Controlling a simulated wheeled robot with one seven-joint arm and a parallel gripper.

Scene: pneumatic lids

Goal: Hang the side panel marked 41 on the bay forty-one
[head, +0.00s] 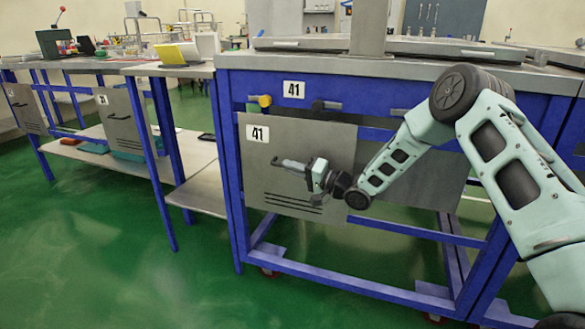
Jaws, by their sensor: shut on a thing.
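The grey side panel marked 41 (300,143) is upright at the front of bay forty-one, the blue-framed bench section (228,150) whose rail carries its own 41 label (293,89). My gripper (312,174) is at the middle of the panel's face, shut on the panel's handle (290,164). The panel's top edge lies just below the rail, near a yellow-tipped knob (264,101) and a dark hook-like fitting (326,105). I cannot tell whether the panel rests on these fittings. Its back is hidden.
Left of the bay, another bench holds a grey panel marked 31 or similar (126,122), with a lower shelf (200,189). A further panel (24,108) hangs at far left. Yellow and white items (178,54) sit on the bench top. Green floor (100,270) is clear at front left.

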